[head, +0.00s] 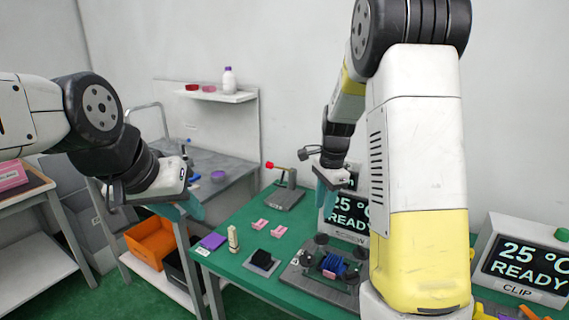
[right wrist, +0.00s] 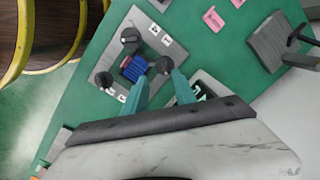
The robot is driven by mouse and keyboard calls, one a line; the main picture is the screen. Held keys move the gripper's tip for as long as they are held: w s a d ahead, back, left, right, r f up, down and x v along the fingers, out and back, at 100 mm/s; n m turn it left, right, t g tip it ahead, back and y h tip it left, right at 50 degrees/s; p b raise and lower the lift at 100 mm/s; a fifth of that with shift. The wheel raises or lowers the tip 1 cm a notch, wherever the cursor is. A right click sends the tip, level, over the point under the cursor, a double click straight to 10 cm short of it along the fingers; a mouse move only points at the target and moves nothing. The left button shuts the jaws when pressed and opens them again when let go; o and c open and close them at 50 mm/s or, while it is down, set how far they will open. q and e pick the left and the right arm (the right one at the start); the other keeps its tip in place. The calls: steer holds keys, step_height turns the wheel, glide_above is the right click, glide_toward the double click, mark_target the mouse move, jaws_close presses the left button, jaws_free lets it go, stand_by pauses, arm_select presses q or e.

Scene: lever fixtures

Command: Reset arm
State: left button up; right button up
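My left gripper (head: 192,208) hangs at the left, in front of the grey side bench, apart from the table things; its teal fingers overlap, so its opening is unclear. My right gripper (head: 326,196) is above the green table, in front of a READY display. In the right wrist view its teal fingers (right wrist: 158,94) are spread with nothing between them. A lever fixture with a red-tipped handle (head: 280,168) stands on a dark base at the table's back left. A grey fixture plate (head: 293,276) with black knobs and a blue ribbed block (head: 334,265) sits nearer the front; the block also shows in the right wrist view (right wrist: 134,67).
Pink blocks (head: 278,231), a purple pad (head: 213,241), a beige upright piece (head: 233,238) and a black pad (head: 262,261) lie on the left of the green table. A CLIP display (head: 525,268) stands at the right. An orange bin (head: 150,242) is on a low shelf.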

steer(key=s+a+r+n+t, duration=0.1)
steer(key=s+r+n+t, duration=0.1)
steer(key=s+r+n, duration=0.5)
steer(key=s+a+r+n+t+y, duration=0.1)
steer(key=s+r+n+t, duration=0.2)
steer(key=s+r+n, duration=0.5)
steer(key=s, duration=0.7)
steer(key=shift+s+t, duration=0.3)
steer(key=shift+r, duration=0.1)
stand_by(0.3)
